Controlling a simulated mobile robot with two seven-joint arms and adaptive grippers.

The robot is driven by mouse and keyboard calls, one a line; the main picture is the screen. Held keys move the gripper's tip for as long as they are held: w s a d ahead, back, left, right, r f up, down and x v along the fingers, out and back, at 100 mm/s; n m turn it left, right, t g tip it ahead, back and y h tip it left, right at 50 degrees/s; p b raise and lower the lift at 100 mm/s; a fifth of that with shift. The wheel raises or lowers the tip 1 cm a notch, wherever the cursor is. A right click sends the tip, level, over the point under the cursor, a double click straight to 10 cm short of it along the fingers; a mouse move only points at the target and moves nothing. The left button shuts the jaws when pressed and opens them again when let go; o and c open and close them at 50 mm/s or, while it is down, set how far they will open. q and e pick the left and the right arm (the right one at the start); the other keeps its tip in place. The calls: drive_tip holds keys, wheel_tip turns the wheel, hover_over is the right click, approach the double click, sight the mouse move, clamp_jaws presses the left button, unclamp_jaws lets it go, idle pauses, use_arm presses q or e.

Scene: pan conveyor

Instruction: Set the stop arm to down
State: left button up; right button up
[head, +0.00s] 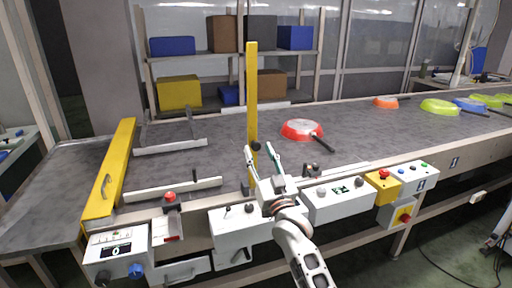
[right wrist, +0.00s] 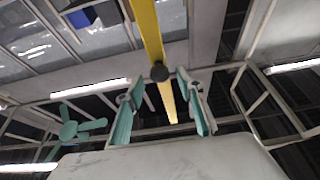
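The stop arm (head: 252,88) is a long yellow bar standing upright at the conveyor's near edge, with a black knob (head: 256,146) low on it. My right gripper (head: 261,153) is open, its two teal fingers pointing up on either side of the knob. In the right wrist view, the yellow bar (right wrist: 147,25) runs between the fingers, and the knob (right wrist: 159,72) shows between the tips of the right gripper (right wrist: 154,82), with gaps on both sides. Whether a finger touches it cannot be told. My left gripper is not in view.
A red pan (head: 298,128) lies on the grey belt (head: 215,160) right of the bar; more pans lie farther right. A second yellow bar (head: 112,172) with a handle lies across the belt at left. White control boxes (head: 336,201) line the front edge near my right arm.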

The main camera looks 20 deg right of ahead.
sight(257, 147)
drive_tip(key=x, duration=0.2)
drive_tip(key=shift+w, duration=0.45)
drive_tip(key=shift+w+r, duration=0.15)
drive_tip(key=shift+w, duration=0.05)
clamp_jaws()
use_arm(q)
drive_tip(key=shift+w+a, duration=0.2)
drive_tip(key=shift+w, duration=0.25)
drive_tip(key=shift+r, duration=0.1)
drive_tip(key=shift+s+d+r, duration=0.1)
use_arm(e)
drive_tip(key=shift+w+r, duration=0.1)
